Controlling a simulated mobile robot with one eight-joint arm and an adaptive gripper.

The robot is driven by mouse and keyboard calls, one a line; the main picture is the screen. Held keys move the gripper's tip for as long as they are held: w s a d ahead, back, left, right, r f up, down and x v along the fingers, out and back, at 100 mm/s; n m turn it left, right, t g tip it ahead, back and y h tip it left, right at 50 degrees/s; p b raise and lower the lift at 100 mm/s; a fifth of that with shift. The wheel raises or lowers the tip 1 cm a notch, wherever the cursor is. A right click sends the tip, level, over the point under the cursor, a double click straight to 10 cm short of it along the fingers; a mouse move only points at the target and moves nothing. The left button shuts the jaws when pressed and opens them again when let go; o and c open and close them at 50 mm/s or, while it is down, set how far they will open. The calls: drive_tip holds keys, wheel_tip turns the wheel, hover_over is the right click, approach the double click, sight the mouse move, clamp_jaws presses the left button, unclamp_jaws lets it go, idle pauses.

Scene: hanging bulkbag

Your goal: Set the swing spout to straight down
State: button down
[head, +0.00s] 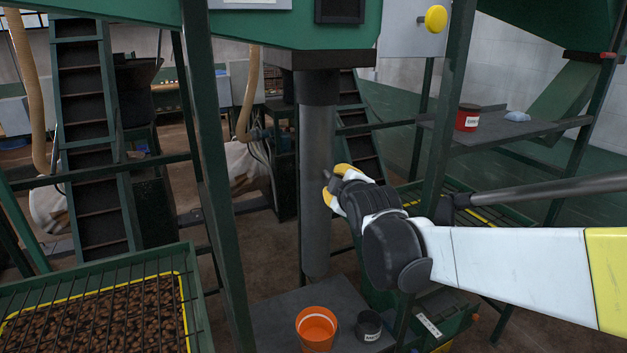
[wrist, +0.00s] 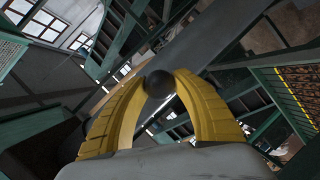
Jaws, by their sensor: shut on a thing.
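The swing spout (head: 314,200) is a long grey tube under the green hopper in the head view. It hangs vertically, or very nearly so, with its lower end above a dark shelf. My gripper (head: 330,186) comes from the right and is at the spout's right side, about halfway down. In the wrist view, its yellow fingers are shut on a dark round knob (wrist: 160,83). The grey spout (wrist: 210,45) runs diagonally behind the knob there. How the knob joins the spout is hidden.
An orange bucket (head: 316,332) and a dark cup (head: 369,325) stand on the shelf (head: 290,305) below the spout. Green posts (head: 215,170) stand left and right. A red can (head: 467,117) is on a side shelf. A tray of brown produce (head: 95,315) lies at lower left.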

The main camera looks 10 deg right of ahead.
drive_tip(key=c, duration=1)
unclamp_jaws()
drive_tip(key=shift+o, duration=0.2)
drive_tip(key=shift+s, duration=0.1)
drive_tip(key=v, duration=1.2)
drive_tip(key=s+f+m+g+b, duration=0.2)
drive_tip(key=s+f+m+b, duration=0.2)
drive_tip(key=f+b, duration=0.5)
drive_tip(key=s+d+f+m+g+b, duration=0.1)
drive_tip(key=s+f+m+g+b, duration=0.2)
drive_tip(key=s+f+b, duration=0.6)
drive_tip(key=s+d+f+m+g+b, duration=0.1)
drive_tip(key=s+f+m+b, duration=0.4)
drive_tip(key=f, duration=2.1)
drive_tip(key=s+g+b, duration=0.1)
drive_tip(key=s+b, duration=0.1)
drive_tip(key=b, duration=0.3)
drive_tip(key=shift+s+g+b, duration=0.15)
drive_tip(key=shift+g+b, duration=0.15)
drive_tip(key=shift+b, duration=0.05)
